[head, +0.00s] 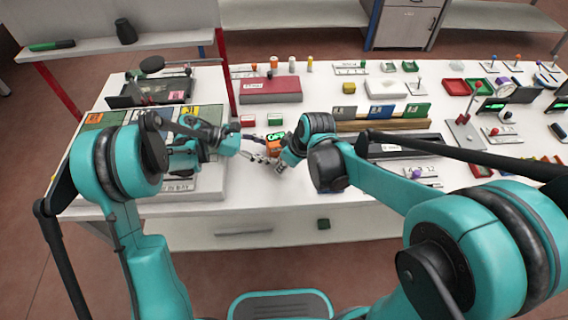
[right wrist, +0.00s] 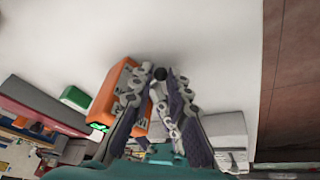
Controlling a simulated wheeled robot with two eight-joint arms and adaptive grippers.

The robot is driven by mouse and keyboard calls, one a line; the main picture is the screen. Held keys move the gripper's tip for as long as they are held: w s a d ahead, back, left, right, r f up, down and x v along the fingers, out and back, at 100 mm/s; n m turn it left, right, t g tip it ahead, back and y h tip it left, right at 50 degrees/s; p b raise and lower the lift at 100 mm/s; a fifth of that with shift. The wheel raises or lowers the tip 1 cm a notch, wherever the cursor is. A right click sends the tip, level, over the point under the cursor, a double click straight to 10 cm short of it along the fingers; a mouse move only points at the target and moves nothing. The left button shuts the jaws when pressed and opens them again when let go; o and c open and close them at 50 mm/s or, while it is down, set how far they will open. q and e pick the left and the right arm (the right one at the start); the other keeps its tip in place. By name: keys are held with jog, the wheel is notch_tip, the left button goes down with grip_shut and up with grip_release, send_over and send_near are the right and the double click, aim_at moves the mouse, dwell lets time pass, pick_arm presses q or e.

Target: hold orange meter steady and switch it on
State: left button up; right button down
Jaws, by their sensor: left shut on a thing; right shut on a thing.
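The orange meter (head: 273,149) stands near the front edge of the white table, between my two grippers. Its small green lit display (head: 276,135) faces up, with characters too small to read surely. My left gripper (head: 262,155) comes in from the left and is shut at the meter's side; its exact contact is hard to see. My right gripper (head: 279,164) is at the meter's right front. In the right wrist view, its fingers (right wrist: 160,82) close on a small dark round knob (right wrist: 160,73) beside the orange meter body (right wrist: 113,92). One finger hides part of the meter.
A red box (head: 270,90) and small red and green blocks (head: 275,119) lie behind the meter. A dark tray (head: 400,145) and colored panels (head: 385,112) are at the right. The table's front strip (head: 245,207) is clear.

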jog(key=g, duration=0.1)
jog(key=r+g, duration=0.1)
jog(key=g, duration=0.1)
jog(key=w+g+h, duration=0.1)
jog(key=g, duration=0.1)
jog(key=shift+a+r+m, duration=0.15)
jog(key=shift+r+m, duration=0.15)
jog(key=shift+r, duration=0.05)
pick_arm(q)
jog(key=shift+c, duration=0.2)
pick_arm(e)
jog(key=c, duration=1.5)
grip_release()
